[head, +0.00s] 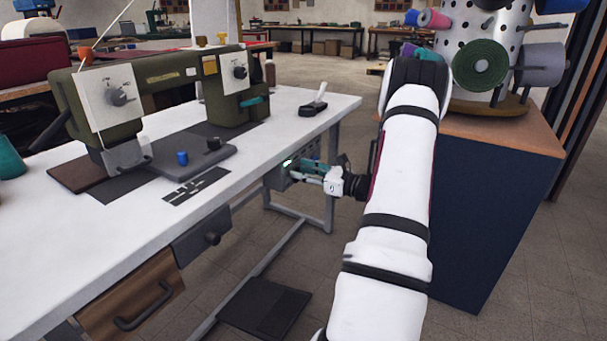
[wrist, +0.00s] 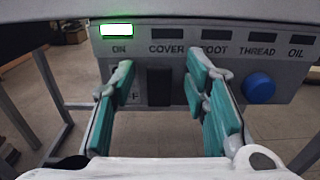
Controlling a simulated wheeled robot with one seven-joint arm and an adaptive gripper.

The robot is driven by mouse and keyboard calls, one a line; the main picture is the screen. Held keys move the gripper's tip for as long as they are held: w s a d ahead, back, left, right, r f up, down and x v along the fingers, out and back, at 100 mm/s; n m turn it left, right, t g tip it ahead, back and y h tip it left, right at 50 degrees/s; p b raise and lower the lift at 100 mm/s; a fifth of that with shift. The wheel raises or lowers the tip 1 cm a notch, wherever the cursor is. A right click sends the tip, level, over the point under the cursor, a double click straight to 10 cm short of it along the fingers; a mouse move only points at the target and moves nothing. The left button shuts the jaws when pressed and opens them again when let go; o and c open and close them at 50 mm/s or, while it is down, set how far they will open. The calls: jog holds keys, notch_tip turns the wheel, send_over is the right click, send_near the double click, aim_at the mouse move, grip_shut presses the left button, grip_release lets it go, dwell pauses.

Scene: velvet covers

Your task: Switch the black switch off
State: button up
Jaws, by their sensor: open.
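A grey control panel (wrist: 180,50) fills the upper wrist view, and part of it shows under the table edge in the head view (head: 277,178). A black switch (wrist: 159,88) stands upright on it, below the label COVER. A green light (wrist: 117,30) glows above the label ON at the panel's left. My gripper (wrist: 160,76) is open and empty, with a teal-padded finger on each side of the black switch. Contact cannot be told. The left finger hides the panel under ON, leaving part of a lower label visible. The gripper also shows by the panel in the head view (head: 303,171).
A blue knob (wrist: 258,88) sits right of the fingers, below several dark, unlit indicators. The white sewing table (head: 100,235) lies above the panel, bearing a green sewing machine (head: 150,85). A dark blue cabinet (head: 480,200) stands right of my arm. Table legs flank the panel.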

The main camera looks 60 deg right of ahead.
jog(key=shift+w, duration=0.1)
grip_shut()
jog(key=shift+s+f+t+b, duration=0.1)
jog(key=shift+f+t+b, duration=0.1)
jog(key=shift+t+b, duration=0.35)
jog(key=shift+s+f+t+b, duration=0.1)
jog(key=shift+f+t+b, duration=0.2)
jog(key=shift+t, duration=0.45)
jog(key=shift+r, duration=0.1)
grip_release()
jog(key=shift+y, duration=0.3)
